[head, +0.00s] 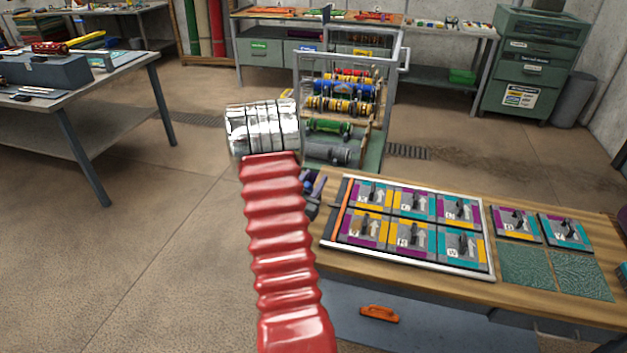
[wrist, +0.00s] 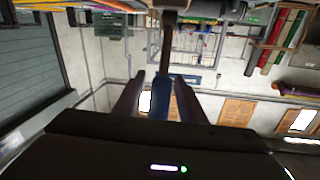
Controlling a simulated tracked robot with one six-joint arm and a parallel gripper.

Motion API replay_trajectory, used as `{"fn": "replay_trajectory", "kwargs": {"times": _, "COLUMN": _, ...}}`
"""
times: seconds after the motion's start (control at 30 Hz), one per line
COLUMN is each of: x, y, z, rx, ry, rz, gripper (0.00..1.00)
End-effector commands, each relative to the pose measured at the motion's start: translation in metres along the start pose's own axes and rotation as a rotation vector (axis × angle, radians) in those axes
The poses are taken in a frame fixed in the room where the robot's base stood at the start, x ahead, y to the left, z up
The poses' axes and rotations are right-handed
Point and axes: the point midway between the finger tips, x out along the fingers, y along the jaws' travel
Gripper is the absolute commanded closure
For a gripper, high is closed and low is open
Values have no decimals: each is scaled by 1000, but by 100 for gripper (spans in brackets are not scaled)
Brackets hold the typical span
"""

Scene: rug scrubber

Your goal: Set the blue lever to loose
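In the wrist view, the blue lever handle (wrist: 162,102) sits between the two fingers of my gripper (wrist: 160,78). A thin metal rod runs from the handle to a dark part at the top edge. The fingers are apart. A light gap shows between the left finger and the handle, while the right finger is close to it; I cannot tell whether it touches. The lever's setting marks are not visible.
A metal cart (head: 395,110) with coloured rollers stands beyond my arm. A wooden bench (head: 400,270) at right holds a framed board (head: 487,268) of marked tiles with dark levers, and two green mats. A grey table (head: 120,75) stands at left. Floor between is clear.

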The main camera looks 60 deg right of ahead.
Motion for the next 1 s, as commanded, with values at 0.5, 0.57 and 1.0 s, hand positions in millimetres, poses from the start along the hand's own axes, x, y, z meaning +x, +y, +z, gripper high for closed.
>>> {"fn": "replay_trajectory", "kwargs": {"times": 0.5, "x": 0, "y": 0, "z": 0, "rx": 1, "ry": 0, "rz": 0, "gripper": 89}}
{"fn": "replay_trajectory", "kwargs": {"times": 0.57, "x": 0, "y": 0, "z": 0, "rx": 1, "ry": 0, "rz": -1, "gripper": 93}}
{"fn": "replay_trajectory", "kwargs": {"times": 1.0, "x": 3, "y": -1, "z": 0, "rx": 0, "ry": 1, "rz": -1, "gripper": 100}}
